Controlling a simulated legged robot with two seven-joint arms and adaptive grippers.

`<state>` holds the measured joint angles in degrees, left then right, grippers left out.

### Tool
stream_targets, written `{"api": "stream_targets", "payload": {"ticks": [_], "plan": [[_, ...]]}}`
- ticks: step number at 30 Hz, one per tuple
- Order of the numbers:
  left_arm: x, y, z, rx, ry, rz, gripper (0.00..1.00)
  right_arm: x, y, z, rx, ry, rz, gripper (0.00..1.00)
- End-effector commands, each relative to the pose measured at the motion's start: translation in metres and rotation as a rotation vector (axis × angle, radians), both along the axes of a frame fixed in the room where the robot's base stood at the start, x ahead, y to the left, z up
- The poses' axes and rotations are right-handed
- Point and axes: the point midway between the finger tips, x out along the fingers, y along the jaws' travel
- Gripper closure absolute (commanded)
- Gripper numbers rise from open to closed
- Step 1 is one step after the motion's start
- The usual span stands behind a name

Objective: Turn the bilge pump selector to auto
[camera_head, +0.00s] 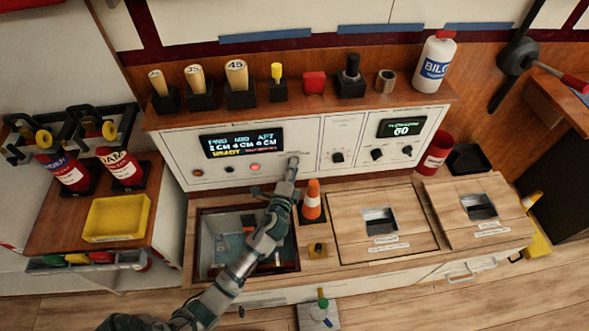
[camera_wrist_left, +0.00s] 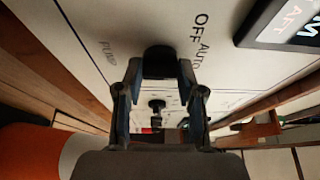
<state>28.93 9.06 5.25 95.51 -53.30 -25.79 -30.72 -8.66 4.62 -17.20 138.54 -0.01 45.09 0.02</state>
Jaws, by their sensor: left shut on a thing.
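The white control panel (camera_head: 180,147) stands upright at the back of the bench, with a lit display (camera_head: 243,143) showing "READY". My left gripper (camera_head: 292,170) reaches the panel right of the red button and hides the selector in the head view. In the left wrist view, the black selector knob (camera_wrist_left: 159,56) sits between the fingers of my left gripper (camera_wrist_left: 160,75), which is shut on it. The words OFF, AUTO and PUMP are printed around the knob. Its pointer direction is hidden. My right gripper is not in view.
An orange cone (camera_head: 312,200) stands close to the right of my left wrist. An open hatch (camera_head: 215,243) lies below my forearm. More black knobs (camera_head: 338,156) and a second display (camera_head: 400,127) are on the panel's right. Wooden-handled items line the shelf (camera_head: 205,114) above.

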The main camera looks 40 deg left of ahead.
Motion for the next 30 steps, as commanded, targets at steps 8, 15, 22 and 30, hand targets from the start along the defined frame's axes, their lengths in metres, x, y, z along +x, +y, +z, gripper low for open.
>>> {"api": "stream_targets", "payload": {"ticks": [8,15,22,30], "plan": [[-0.002,0.001,-0.009,-0.004,0.015,0.005,0.42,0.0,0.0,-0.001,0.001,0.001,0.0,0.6],[-0.001,0.0,-0.004,-0.002,0.008,0.002,0.37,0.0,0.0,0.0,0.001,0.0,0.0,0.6],[-0.013,-0.006,-0.004,-0.002,0.007,0.001,0.37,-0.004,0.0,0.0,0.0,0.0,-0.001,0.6],[-0.066,-0.033,-0.006,-0.005,0.01,0.001,0.37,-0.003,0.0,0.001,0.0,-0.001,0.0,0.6]]}}
